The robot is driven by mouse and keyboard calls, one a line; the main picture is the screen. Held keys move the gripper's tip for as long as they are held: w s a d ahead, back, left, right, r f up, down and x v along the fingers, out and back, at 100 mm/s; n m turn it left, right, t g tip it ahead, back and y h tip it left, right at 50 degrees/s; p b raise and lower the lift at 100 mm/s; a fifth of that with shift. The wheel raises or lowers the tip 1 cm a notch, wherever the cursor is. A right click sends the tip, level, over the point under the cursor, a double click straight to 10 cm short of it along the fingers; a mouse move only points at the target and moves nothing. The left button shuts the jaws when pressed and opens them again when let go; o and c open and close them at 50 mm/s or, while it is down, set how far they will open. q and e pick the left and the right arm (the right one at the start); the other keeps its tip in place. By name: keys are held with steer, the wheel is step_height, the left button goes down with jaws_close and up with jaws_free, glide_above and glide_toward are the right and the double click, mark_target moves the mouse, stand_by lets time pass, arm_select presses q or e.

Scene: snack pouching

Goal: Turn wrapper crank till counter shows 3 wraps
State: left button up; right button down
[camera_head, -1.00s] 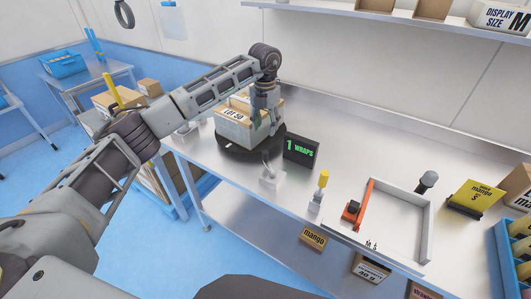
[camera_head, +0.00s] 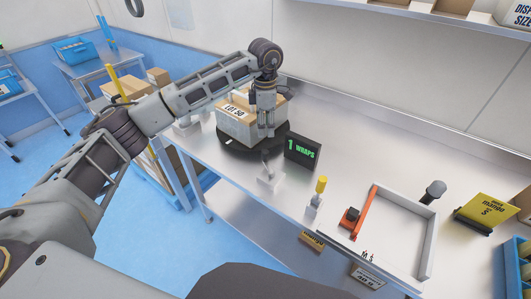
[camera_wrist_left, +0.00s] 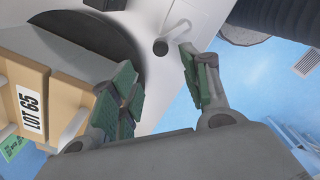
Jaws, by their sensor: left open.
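The wrap counter (camera_head: 302,150) is a black display reading "1 WRAPS" in green. The cardboard box load (camera_head: 236,128) with a LOT label stands on a dark round turntable (camera_head: 235,146); it also shows at the left of the left wrist view (camera_wrist_left: 22,92). The crank (camera_head: 268,176), pale with a dark knob, stands in front of the turntable. In the left wrist view the dark knob (camera_wrist_left: 160,46) lies beyond and between the fingertips, apparently untouched. My left gripper (camera_head: 266,134) is open and empty, pointing down beside the box, with green pads (camera_wrist_left: 155,92). My right gripper is not in view.
A yellow-topped post (camera_head: 318,190), a white-walled tray (camera_head: 405,215) with an orange bar and a yellow mango pouch (camera_head: 487,212) stand to the right. A wall shelf (camera_head: 410,15) is above. Bare metal worktop lies behind the counter.

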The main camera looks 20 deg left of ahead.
mark_target(265, 151)
arm_select(q)
steer(key=shift+s, duration=0.1)
stand_by(0.4)
steer(key=shift+f+p, duration=1.1)
steer(key=shift+f, duration=5.75)
steer(key=shift+c, duration=0.4)
jaws_close()
